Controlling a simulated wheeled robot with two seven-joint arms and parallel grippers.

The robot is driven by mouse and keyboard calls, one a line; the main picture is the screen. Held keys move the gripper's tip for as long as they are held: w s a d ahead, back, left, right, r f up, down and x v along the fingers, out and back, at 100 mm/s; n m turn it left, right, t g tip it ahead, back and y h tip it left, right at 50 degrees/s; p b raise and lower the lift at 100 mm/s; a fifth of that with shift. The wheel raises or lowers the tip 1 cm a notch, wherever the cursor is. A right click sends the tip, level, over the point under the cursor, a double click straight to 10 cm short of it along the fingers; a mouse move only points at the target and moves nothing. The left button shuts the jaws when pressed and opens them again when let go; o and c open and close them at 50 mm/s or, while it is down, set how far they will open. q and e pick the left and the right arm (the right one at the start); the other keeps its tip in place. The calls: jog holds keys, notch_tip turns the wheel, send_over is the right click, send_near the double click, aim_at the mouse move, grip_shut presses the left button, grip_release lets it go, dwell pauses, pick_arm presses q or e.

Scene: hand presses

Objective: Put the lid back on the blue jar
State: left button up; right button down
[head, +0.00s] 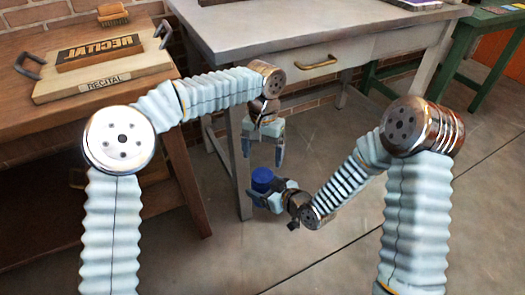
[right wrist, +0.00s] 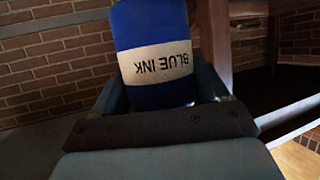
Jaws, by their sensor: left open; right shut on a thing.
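The blue jar (head: 262,178) is in my right gripper (head: 268,194), held in the air low in front of the grey table. In the right wrist view the blue jar (right wrist: 150,28) sits between the two fingers, its white "BLUE INK" label appearing upside down. My left gripper (head: 263,150) points down just above the jar, its fingers apart with nothing visible between them. I cannot make out a separate lid in either view, nor whether the jar's top is covered.
A grey table (head: 330,22) with a drawer stands behind my grippers. A green table (head: 492,30) is at far right. The floor between is open.

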aim_at(263, 175)
pick_arm(q)
jog(key=n, duration=0.5)
jog(key=shift+s+r+n+t, duration=0.1)
jog(key=shift+r+n+t, duration=0.2)
jog(key=shift+n, duration=0.1)
jog(key=n, duration=0.2)
jog(key=shift+n, duration=0.4)
jog(key=n, duration=0.6)
jog(key=shift+s+r+t, duration=0.1)
jog(key=shift+r+t, duration=0.1)
jog(key=shift+t, duration=0.2)
jog(key=shift+f, duration=4.05)
